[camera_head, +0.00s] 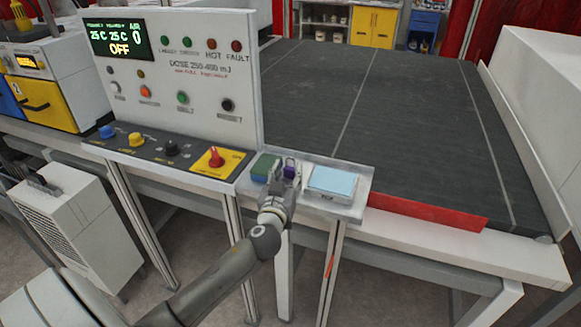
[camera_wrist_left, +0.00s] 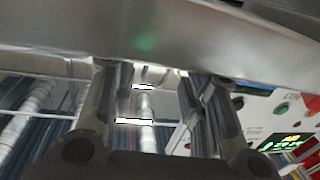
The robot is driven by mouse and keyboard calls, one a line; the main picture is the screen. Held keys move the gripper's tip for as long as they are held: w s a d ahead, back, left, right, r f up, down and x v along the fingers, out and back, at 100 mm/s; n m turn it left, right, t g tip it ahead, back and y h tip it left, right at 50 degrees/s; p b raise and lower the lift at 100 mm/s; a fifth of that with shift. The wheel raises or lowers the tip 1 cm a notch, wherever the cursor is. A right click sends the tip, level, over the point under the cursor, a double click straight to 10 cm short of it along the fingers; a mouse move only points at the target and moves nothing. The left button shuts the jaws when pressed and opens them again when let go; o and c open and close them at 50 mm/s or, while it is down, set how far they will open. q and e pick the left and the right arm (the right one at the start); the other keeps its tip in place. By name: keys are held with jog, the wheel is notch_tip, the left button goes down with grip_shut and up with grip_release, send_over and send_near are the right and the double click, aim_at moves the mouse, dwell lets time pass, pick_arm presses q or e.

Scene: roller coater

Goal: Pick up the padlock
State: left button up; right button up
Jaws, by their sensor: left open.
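The padlock (camera_head: 290,168) appears as a small purple body on the grey metal tray (camera_head: 352,208) at the corner of the machine, partly hidden by my gripper. My left gripper (camera_head: 284,177) reaches over the tray's front edge, right at the padlock in the picture. I cannot tell whether it touches it. In the left wrist view the two fingers of this gripper (camera_wrist_left: 152,80) stand apart, with no padlock recognisable between them. A grey metal band, probably the tray, crosses the top of that view. My right gripper is not in view.
On the tray, a green block (camera_head: 264,167) lies left of the padlock and a light blue pad (camera_head: 333,182) lies to the right. A dark conveyor belt (camera_head: 400,130) extends behind.

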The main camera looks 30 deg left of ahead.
pick_arm(q)
jog(key=shift+w+a, duration=0.15)
jog(key=shift+w, duration=0.35)
jog(key=c, duration=0.7)
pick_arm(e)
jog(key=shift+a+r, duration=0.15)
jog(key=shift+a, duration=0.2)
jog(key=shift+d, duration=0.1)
